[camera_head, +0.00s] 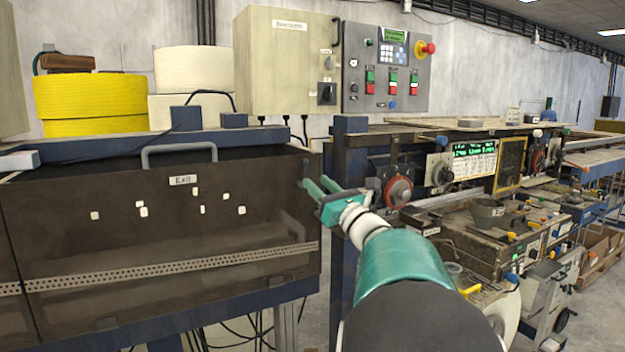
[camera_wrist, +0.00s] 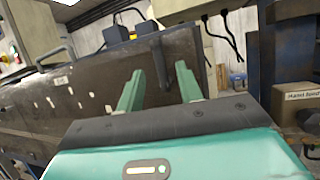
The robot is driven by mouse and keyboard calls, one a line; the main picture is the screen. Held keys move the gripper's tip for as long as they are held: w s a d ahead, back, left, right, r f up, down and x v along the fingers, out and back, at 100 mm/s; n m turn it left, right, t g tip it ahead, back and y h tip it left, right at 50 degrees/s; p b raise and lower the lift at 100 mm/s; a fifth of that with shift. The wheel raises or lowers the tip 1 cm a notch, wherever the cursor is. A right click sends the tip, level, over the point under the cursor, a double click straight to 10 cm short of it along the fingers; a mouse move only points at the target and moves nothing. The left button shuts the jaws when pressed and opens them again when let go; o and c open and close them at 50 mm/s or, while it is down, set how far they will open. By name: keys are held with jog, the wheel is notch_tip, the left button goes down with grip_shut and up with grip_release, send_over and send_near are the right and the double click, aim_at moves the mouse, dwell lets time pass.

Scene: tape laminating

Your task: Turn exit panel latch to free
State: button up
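The exit panel (camera_head: 100,245) is a dark brown sheet on the left, with an "Exit" label (camera_head: 183,179) and a grey handle (camera_head: 180,150) on its top edge. It also shows in the wrist view (camera_wrist: 90,95). A small dark upright piece (camera_wrist: 163,62), which looks like the latch, is at the panel's right end and appears between my fingers in the wrist view. Whether they touch it I cannot tell. My gripper (camera_head: 318,186) is green, with its two fingers apart and nothing held; it also shows in the wrist view (camera_wrist: 160,70).
A blue post (camera_head: 348,220) stands just right of my gripper. Yellow (camera_head: 88,97) and cream (camera_head: 193,70) rolls sit behind the panel. A control box (camera_head: 388,70) is above.

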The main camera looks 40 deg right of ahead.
jog(key=v, duration=1)
jog(key=shift+r, duration=0.1)
jog(key=w+a+f+n+g+y, duration=0.1)
jog(key=a+f+n+g+y, duration=0.3)
jog(key=a, duration=0.6)
jog(key=w+a+f+n+g+y, duration=0.1)
jog(key=a+f+n+g+y, duration=0.15)
jog(key=a+n, duration=0.55)
jog(key=w+a+f+n+g+y, duration=0.2)
jog(key=a+f+n+g+y, duration=0.15)
jog(key=a, duration=0.75)
jog(key=s+a+f+n+g+h, duration=0.3)
jog(key=s+n, duration=0.4)
jog(key=n, duration=0.4)
jog(key=s+a+f+n+g+h, duration=0.4)
jog(key=s+a+f+n+h, duration=0.1)
jog(key=n, duration=0.5)
notch_tip(320, 180, down, 3)
jog(key=shift+s+a+f+n, duration=0.1)
jog(key=shift+s+a+n, duration=0.25)
jog(key=shift+s+a, duration=0.6)
jog(key=shift+s+d, duration=0.1)
jog(key=shift+c, duration=0.4)
